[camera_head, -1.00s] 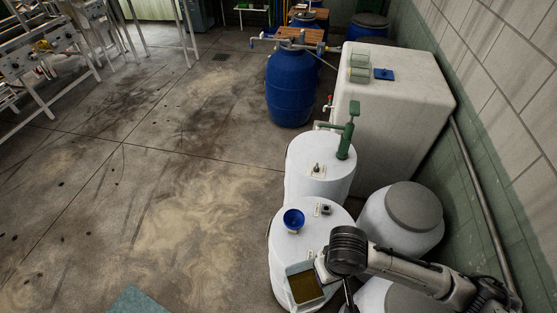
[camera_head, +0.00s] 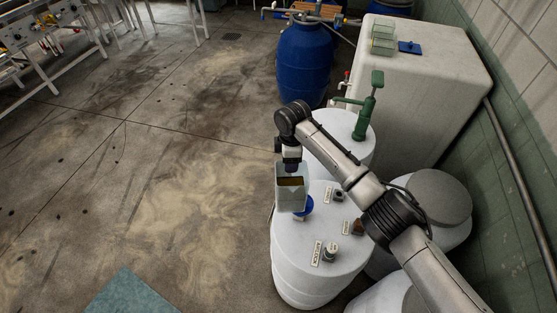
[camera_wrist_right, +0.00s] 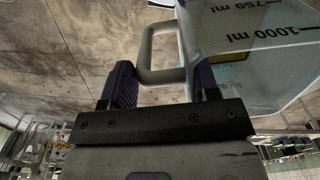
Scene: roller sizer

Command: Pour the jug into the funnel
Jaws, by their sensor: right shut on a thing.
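The clear jug (camera_head: 291,198), with brown liquid inside, is in my right gripper (camera_head: 291,161). In the right wrist view the fingers (camera_wrist_right: 163,88) are shut around the handle of the jug (camera_wrist_right: 250,30), whose wall shows 750 ml and 1000 ml marks. The blue funnel (camera_head: 306,208) is on the white drum's top, partly hidden by the jug. The jug is at the funnel's left and overlaps it in the head view; the gap in height is unclear. I see no liquid flowing. My left gripper is not in view.
The white drum (camera_head: 300,260) has labelled caps on top. Behind it stand a second white drum with a green hand pump (camera_head: 368,108), a blue barrel (camera_head: 302,65) and a large white tank (camera_head: 435,95). The floor at left is open, with a teal mat (camera_head: 130,298).

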